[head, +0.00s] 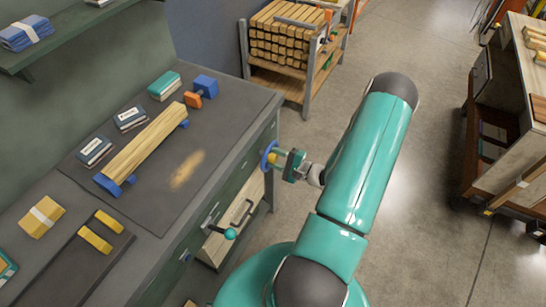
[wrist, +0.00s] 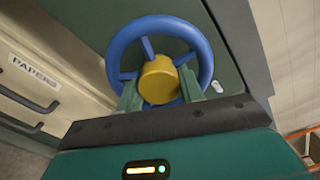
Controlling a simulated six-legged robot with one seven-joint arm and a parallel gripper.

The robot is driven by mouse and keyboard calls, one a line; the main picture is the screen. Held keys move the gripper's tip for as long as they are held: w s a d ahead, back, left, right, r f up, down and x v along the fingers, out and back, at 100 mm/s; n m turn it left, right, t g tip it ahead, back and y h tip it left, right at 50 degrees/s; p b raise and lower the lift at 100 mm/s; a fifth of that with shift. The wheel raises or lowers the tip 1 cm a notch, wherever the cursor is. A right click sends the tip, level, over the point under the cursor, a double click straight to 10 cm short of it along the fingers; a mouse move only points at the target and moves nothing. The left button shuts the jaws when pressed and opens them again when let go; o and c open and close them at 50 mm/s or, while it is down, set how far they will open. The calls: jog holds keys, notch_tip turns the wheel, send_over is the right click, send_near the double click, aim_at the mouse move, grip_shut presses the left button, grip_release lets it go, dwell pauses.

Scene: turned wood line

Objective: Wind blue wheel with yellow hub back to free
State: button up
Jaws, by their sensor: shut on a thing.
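The blue wheel (wrist: 127,35) with the yellow hub (wrist: 158,80) fills the upper middle of the wrist view, mounted on the dark green front of the bench. In the head view the blue wheel (head: 266,157) shows edge-on at the bench's side. My gripper (head: 283,161) reaches it from the right. In the wrist view the green fingers of my gripper (wrist: 158,96) stand on both sides of the yellow hub and are shut on it. The lower rim is partly hidden behind my gripper. The wheel's marking for free cannot be made out.
A lever with a teal knob (head: 229,233) sticks out of the bench front, left of the wheel. Drawers, one labelled PAPERS (wrist: 35,73), lie beside the wheel. A wooden beam (head: 145,148) lies on the bench top (head: 215,130). The floor (head: 440,170) to the right is clear.

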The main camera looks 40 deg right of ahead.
jog(key=shift+n, duration=0.3)
jog(key=o, duration=0.7)
jog(key=shift+s, duration=0.15)
jog(key=v, duration=1.3)
jog(key=shift+s+d, duration=0.1)
jog(key=shift+s, duration=0.2)
jog(key=shift+r, duration=0.1)
